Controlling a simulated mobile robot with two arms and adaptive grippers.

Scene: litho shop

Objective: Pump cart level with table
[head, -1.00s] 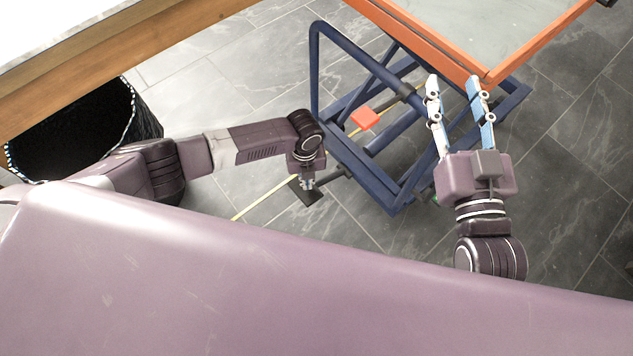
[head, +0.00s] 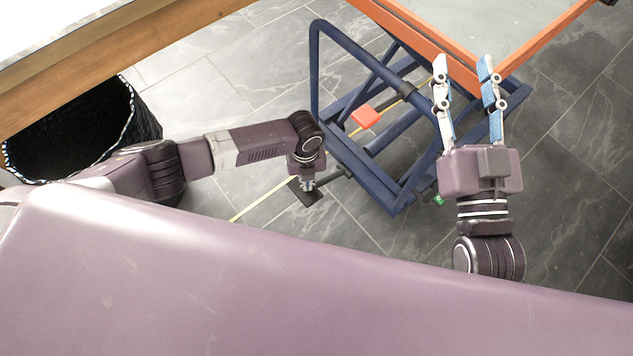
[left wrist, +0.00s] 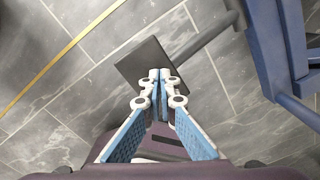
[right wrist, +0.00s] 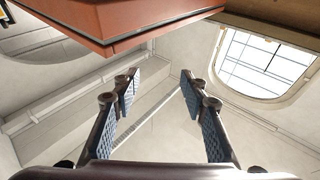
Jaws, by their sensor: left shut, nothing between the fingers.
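The cart has a blue tube frame (head: 313,75), an orange-rimmed platform (head: 480,69) and a dark pedal plate (head: 309,192) on a bar low at its near side. My left gripper (head: 308,187) is shut and empty, pointing down over the pedal. In the left wrist view its closed fingertips (left wrist: 160,76) overlap the pedal plate (left wrist: 150,62); I cannot tell whether they touch. My right gripper (head: 461,62) is open and empty near the platform's near edge. The right wrist view shows its spread fingers (right wrist: 157,77) below the orange rim (right wrist: 125,35). The table (head: 110,60) with a wooden edge is at upper left.
A black basket (head: 140,115) with a white-trimmed rim stands under the table edge. A red-orange block-like part (head: 366,117) sits low inside the cart frame. A yellow floor line (head: 262,200) runs beneath. Grey tile floor at right is clear.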

